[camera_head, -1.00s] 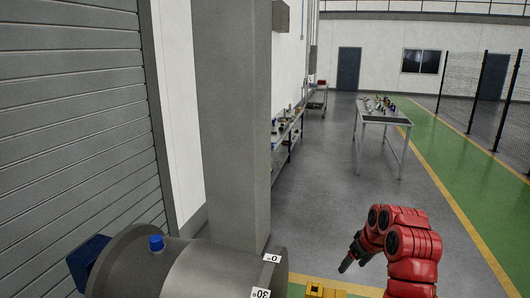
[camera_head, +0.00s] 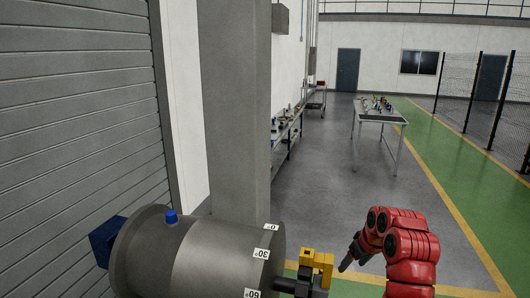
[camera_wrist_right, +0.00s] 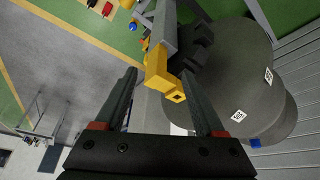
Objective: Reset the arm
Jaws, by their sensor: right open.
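My right arm is red and comes in from the lower right in the head view. Its dark gripper (camera_head: 348,262) points down and left, just right of a yellow bracket-like part (camera_head: 318,262). In the right wrist view my right gripper (camera_wrist_right: 165,98) has its two dark fingers wide apart. The yellow part (camera_wrist_right: 160,72) shows in the gap between them, beyond the tips or near them; contact cannot be told. Nothing is clearly held. My left gripper is in neither view.
A table with small items (camera_head: 380,117) stands farther back. Open grey floor (camera_head: 320,190) lies between.

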